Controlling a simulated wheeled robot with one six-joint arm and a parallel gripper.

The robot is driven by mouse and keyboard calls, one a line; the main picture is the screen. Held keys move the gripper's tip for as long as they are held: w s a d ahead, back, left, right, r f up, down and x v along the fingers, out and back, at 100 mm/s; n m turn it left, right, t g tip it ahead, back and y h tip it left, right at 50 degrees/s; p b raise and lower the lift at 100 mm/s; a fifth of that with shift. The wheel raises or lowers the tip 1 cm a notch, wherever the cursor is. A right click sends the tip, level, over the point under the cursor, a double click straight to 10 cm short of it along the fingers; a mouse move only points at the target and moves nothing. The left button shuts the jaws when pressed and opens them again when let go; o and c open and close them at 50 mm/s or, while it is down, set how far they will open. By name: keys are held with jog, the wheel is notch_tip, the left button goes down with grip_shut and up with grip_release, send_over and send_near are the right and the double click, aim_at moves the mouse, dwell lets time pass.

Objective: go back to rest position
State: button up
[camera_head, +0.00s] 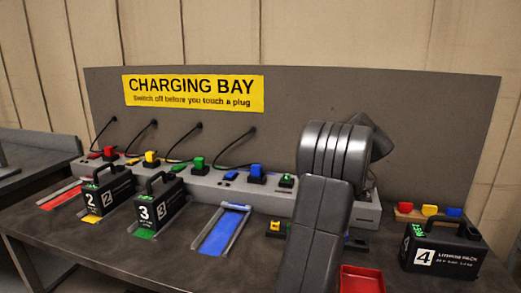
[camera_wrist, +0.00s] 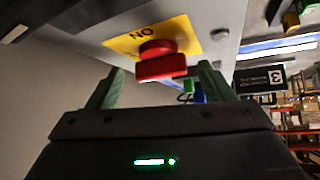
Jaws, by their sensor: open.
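My arm (camera_head: 318,225) rises in front of the right part of the bench in the head view and hides my gripper there. In the wrist view my gripper (camera_wrist: 160,70) shows two green fingers standing apart with nothing held. A red switch (camera_wrist: 160,62) on a yellow plate (camera_wrist: 122,45) appears between the fingertips, just beyond them. I cannot tell whether a finger touches it. The plate's lettering is upside down in this view.
The bench holds battery packs 2 (camera_head: 107,192), 3 (camera_head: 160,204) and 4 (camera_head: 443,255). A grey charging strip (camera_head: 205,184) with coloured plugs runs behind them. An empty blue bay (camera_head: 222,232) lies left of my arm. A red tray (camera_head: 362,280) sits right of it.

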jog(key=m+t+h, duration=0.1)
jog(key=m+h+b, duration=0.1)
jog(key=m, duration=0.1)
jog(key=m+t+h+b, duration=0.1)
jog(key=m, duration=0.1)
jog(key=shift+s+a+t, duration=0.2)
jog(key=shift+a+t, duration=0.05)
jog(key=shift+t, duration=0.05)
jog(key=m+h, duration=0.2)
jog(key=m, duration=0.1)
jog(key=m+t+h+p, duration=0.1)
jog(key=m, duration=0.1)
jog(key=shift+a+h, duration=0.25)
jog(key=shift+h, duration=0.15)
jog(key=shift+m+h, duration=0.6)
jog(key=shift+m, duration=0.2)
jog(key=shift+a+f+m+h+b, duration=0.1)
jog(key=shift+m+h+b, duration=0.3)
jog(key=shift+m+b, duration=0.15)
jog(key=shift+m+h, duration=0.3)
jog(key=shift+m, duration=0.05)
jog(key=shift+r, duration=0.25)
